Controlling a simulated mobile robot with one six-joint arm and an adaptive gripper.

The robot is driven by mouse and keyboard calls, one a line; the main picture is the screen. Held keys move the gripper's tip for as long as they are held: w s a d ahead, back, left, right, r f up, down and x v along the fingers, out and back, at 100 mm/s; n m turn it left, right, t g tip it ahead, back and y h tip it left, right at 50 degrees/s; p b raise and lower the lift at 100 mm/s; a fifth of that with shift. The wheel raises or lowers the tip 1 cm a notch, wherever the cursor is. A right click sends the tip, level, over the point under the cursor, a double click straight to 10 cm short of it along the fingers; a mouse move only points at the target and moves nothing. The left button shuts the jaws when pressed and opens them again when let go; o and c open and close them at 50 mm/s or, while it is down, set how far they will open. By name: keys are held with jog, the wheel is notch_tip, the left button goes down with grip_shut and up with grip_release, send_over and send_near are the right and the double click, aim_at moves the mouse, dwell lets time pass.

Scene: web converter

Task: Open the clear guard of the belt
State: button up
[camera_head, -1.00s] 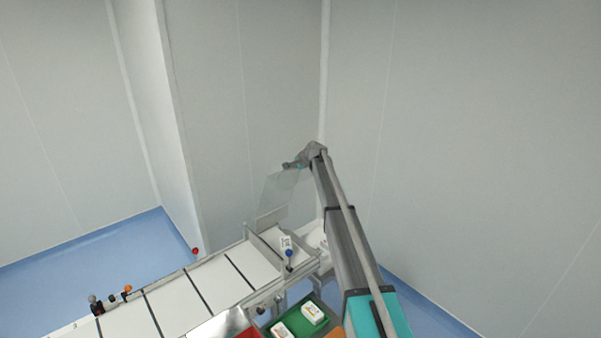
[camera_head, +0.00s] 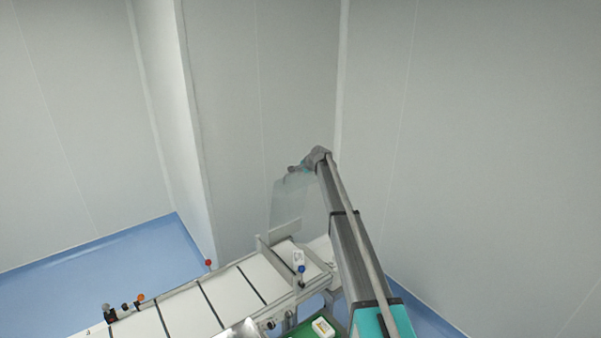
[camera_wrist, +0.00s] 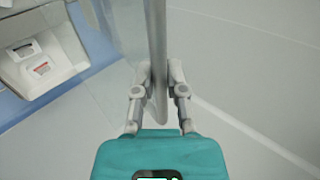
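The clear guard (camera_head: 288,208) stands raised and near upright above the far end of the white belt (camera_head: 232,292). My gripper (camera_head: 296,169) is at the top edge of the guard, small in the head view. In the wrist view, my gripper (camera_wrist: 161,80) has one finger on each side of the guard's grey edge (camera_wrist: 157,42), which runs upward between them. The fingers appear closed against this edge. The clear sheet shows faintly to its left.
A small post with a blue knob (camera_head: 301,268) stands beside the belt. A green tray (camera_head: 302,330) with a white box (camera_head: 323,327) is at the bottom. Dark and orange fittings (camera_head: 126,307) line the belt's left side. Grey walls (camera_head: 480,120) rise behind.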

jog(key=o, duration=0.4)
jog(key=shift+s+d+f, duration=0.1)
jog(key=shift+s+f, duration=0.05)
